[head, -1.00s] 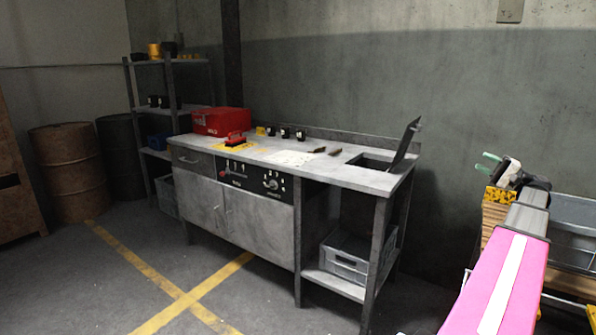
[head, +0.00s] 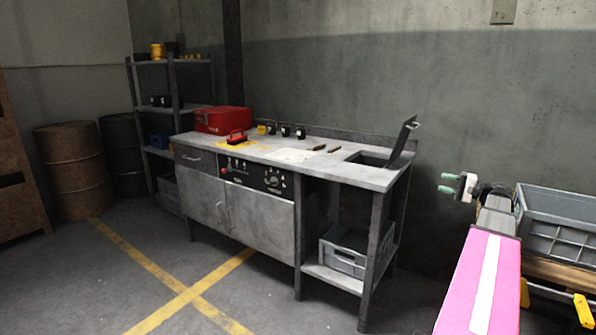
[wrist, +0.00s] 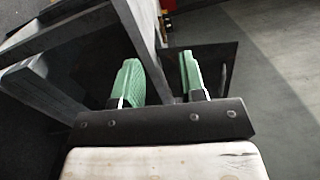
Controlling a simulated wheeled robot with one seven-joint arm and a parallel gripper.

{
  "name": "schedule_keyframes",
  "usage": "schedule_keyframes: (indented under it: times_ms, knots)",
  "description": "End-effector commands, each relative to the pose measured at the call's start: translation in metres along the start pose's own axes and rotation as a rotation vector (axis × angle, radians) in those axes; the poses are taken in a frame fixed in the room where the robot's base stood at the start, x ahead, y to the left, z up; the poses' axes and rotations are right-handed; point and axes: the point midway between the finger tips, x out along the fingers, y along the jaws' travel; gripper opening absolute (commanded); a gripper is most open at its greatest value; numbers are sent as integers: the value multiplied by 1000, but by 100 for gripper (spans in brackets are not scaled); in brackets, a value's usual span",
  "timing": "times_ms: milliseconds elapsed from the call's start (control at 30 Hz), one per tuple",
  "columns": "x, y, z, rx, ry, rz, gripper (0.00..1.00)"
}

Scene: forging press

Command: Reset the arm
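My gripper (head: 446,183) shows at the right of the head view, at the end of my pink and white arm. Its two green fingertips point left, toward the workbench, and are apart. In the wrist view my gripper (wrist: 160,80) has its green fingers spread with a gap between them and nothing held. Beyond the fingers are the grey bench legs and dark floor. The gripper is in free air, right of the bench and apart from it.
A grey workbench (head: 345,178) carries a red toolbox (head: 222,120) and an upright lid (head: 404,138) by its opening. A grey crate (head: 343,255) sits on its lower shelf. Another grey crate (head: 565,225) stands right of my arm. Floor in front is clear.

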Motion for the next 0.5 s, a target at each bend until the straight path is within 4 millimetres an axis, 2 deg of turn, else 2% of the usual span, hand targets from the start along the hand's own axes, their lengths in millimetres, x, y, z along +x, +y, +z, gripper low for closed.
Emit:
schedule_keyframes:
  times_ms: [33, 167, 300, 500]
  knots:
    - [18, 16, 9, 12, -8, 43, 38]
    - [65, 68, 31, 40, -24, 199, 38]
    - [113, 130, 64, 50, -50, 398, 38]
    - [161, 211, 118, 19, -100, 685, 38]
